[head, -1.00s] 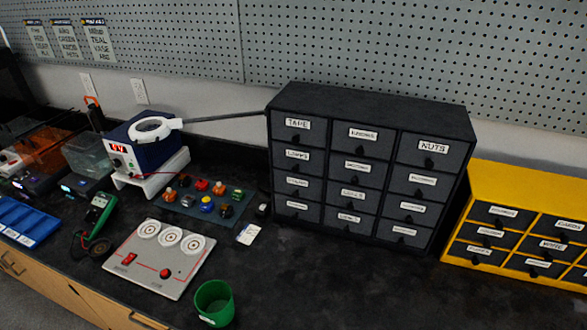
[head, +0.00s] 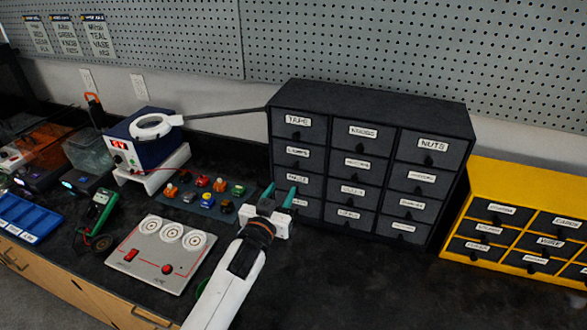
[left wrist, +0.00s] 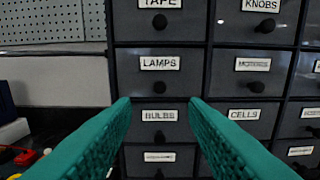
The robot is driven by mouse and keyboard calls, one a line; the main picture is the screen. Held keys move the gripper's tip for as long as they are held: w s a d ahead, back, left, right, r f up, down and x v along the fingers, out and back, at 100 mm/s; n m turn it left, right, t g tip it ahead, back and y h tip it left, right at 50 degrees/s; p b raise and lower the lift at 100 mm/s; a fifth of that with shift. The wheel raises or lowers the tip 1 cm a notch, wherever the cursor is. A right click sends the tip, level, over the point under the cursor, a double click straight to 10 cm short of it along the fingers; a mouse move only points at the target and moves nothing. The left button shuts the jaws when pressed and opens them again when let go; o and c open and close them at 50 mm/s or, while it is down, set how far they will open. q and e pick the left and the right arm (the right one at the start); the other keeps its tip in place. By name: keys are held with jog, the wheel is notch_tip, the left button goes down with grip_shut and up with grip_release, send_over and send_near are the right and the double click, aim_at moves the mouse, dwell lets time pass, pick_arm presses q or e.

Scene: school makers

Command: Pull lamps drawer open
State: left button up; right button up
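The lamps drawer (head: 298,157) is in the left column of the black drawer cabinet (head: 370,98), second from the top, and it is shut. In the left wrist view the lamps drawer (left wrist: 135,84) shows its white label and round black knob (left wrist: 158,83) nearly centred. My left gripper (head: 279,193) is in front of the cabinet's left column, below the height of the lamps drawer. Its teal fingers (left wrist: 160,104) are spread apart with nothing between them, short of the drawer fronts. My right gripper is in neither view.
The tape drawer (left wrist: 135,22) is above and the bulbs drawer (left wrist: 135,130) below. A mat with small coloured parts (head: 207,201) and a grey panel (head: 160,257) lie left of my arm. A yellow drawer cabinet (head: 520,180) stands at right. The bench before the black cabinet is clear.

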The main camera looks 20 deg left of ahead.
aim_at(295, 167)
pick_arm(q)
jog(key=w+p, duration=0.1)
jog(key=w, duration=0.9)
jog(key=shift+d, duration=0.2)
grip_shut()
